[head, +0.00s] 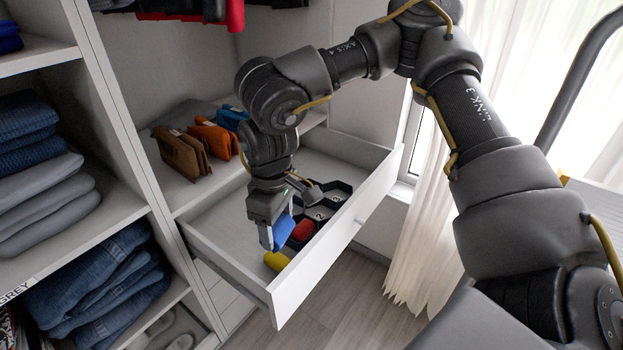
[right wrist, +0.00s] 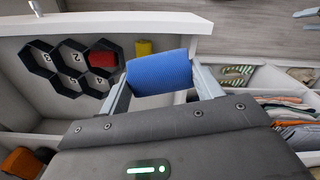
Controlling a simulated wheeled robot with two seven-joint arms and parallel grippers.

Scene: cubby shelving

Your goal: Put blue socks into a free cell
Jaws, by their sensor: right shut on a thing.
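The blue socks (head: 283,233) are a rolled bundle held between the fingers of my right gripper (head: 277,232), above the open drawer. In the right wrist view the blue socks (right wrist: 160,73) sit between the two fingertips of my right gripper (right wrist: 155,78). A black organizer of hexagonal cells (right wrist: 42,72) lies in the drawer. Several of its cells are numbered and look empty. A red sock roll (right wrist: 103,59) sits in one cell. A yellow sock roll (right wrist: 143,47) lies on the drawer floor outside the organizer.
The open drawer (head: 345,226) juts out, with raised walls around the organizer. Brown and orange wallets (head: 180,153) stand on the shelf behind it. Folded clothes (head: 40,180) fill shelves at left. Curtains (head: 432,215) hang at right.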

